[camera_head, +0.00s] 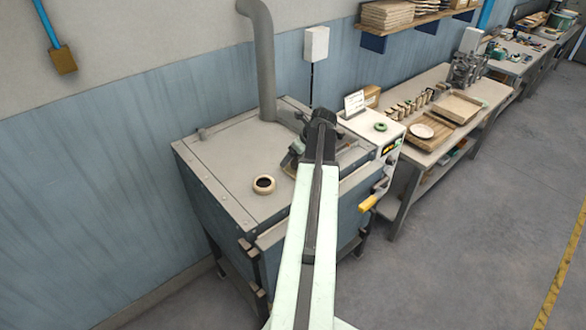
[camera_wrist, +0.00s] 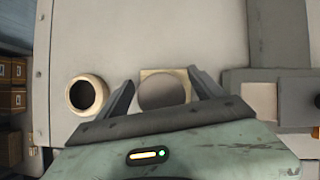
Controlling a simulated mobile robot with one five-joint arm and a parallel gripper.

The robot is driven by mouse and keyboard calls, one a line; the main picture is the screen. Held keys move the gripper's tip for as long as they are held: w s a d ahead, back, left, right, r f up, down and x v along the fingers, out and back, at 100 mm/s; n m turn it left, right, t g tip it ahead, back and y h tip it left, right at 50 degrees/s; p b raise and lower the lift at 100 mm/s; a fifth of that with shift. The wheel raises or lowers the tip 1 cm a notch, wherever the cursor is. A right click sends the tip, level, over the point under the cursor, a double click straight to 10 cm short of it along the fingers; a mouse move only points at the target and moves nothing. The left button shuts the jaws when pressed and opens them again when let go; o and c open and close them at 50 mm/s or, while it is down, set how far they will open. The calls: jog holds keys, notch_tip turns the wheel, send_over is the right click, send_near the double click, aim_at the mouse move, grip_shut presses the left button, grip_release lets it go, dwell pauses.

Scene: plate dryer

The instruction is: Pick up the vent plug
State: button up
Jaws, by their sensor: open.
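What looks like the vent plug (camera_wrist: 162,91), a grey round top over a pale square base, is on the dryer's light top in the wrist view. My gripper (camera_wrist: 160,77) is open, with one dark finger on each side of the plug and gaps between. I cannot tell how high the fingers are above the top. A cream ring with a dark round opening (camera_wrist: 87,95) is left of the left finger. That ring (camera_head: 263,185) also shows in the head view, where my arm hides the plug.
The dryer top (camera_head: 232,165) carries a tall grey pipe (camera_head: 265,60) at the back. A grey raised fixture (camera_wrist: 277,85) is right of my gripper in the wrist view. A control panel (camera_head: 391,150) and a workbench (camera_head: 450,130) with wooden items are to the right.

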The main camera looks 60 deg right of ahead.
jog(key=shift+x, duration=0.8)
jog(key=shift+s+r, duration=0.1)
jog(key=shift+r, duration=0.15)
jog(key=c, duration=1.6)
jog(key=shift+r+p, duration=0.4)
jog(key=shift+p, duration=0.15)
notch_tip(320, 180, up, 3)
jog(key=p, duration=0.3)
jog(key=shift+r, duration=0.1)
jog(key=s+d, duration=0.3)
jog(key=s, duration=0.1)
jog(key=s+d, duration=0.4)
jog(key=s+d+r+p, duration=0.1)
jog(key=s+d, duration=0.2)
jog(key=s, duration=0.1)
jog(key=shift+d, duration=0.3)
